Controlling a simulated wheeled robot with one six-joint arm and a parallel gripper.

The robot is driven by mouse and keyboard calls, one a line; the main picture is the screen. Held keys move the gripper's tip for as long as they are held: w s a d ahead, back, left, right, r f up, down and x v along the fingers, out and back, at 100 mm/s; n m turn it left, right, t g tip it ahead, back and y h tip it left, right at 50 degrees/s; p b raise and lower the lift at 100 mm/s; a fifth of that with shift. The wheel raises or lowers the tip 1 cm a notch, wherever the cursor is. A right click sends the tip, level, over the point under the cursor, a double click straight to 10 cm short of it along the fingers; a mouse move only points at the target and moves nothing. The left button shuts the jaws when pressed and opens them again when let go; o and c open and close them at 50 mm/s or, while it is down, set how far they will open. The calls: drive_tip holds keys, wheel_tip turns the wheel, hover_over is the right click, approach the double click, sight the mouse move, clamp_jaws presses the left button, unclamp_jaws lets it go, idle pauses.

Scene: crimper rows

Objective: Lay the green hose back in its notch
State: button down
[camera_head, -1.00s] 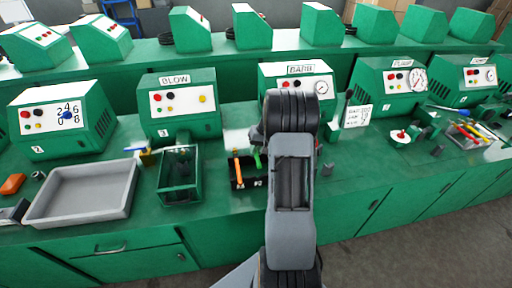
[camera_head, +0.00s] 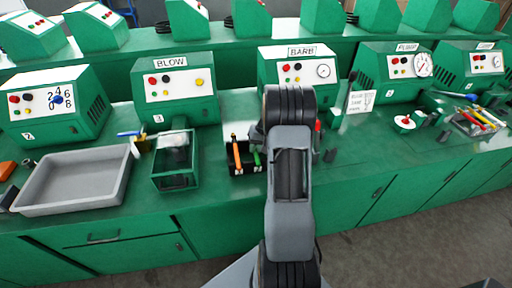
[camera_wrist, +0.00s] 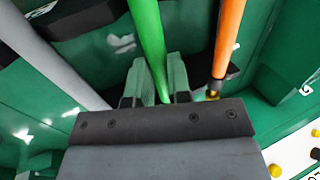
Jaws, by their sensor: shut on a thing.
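The green hose (camera_wrist: 148,35) runs between the two fingers of my gripper (camera_wrist: 160,85) in the wrist view, and the fingers are shut on it. In the head view part of the green hose (camera_head: 257,158) shows at the small black holder (camera_head: 246,170), just left of my arm. My gripper itself is hidden there behind my arm. An orange hose (camera_wrist: 228,38) with a dark, brass-tipped end lies right of the fingers, apart from them. A grey hose (camera_wrist: 62,62) slants past on the left. I cannot make out the green hose's notch or whether the hose touches it.
A green open-topped box (camera_head: 175,187) and a grey tray (camera_head: 75,207) stand left of the holder. Machines labelled BLOW (camera_head: 174,85) and BARB (camera_head: 297,70) stand behind. The bench front right of my arm is mostly clear.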

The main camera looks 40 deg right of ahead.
drive_tip(key=c, duration=1)
unclamp_jaws()
drive_tip(key=shift+r, duration=0.1)
drive_tip(key=v, duration=1.3)
drive_tip(key=shift+d+r+b, duration=0.15)
drive_tip(key=shift+r+b, duration=0.2)
drive_tip(key=shift+b, duration=0.05)
drive_tip(key=shift+s+a+r+n+t+h, duration=0.35)
drive_tip(key=shift+s+a+r+n+h, duration=0.4)
drive_tip(key=shift+s+a, duration=2.9)
drive_tip(key=shift+s+a+r+n+t+h, duration=0.4)
drive_tip(key=shift+s+a+n, duration=0.9)
drive_tip(key=shift+a, duration=4.3)
drive_tip(key=shift+s+a+r+n+t+h, duration=0.25)
drive_tip(key=shift+s+a+r+n+h, duration=0.35)
drive_tip(key=shift+s+a, duration=3.2)
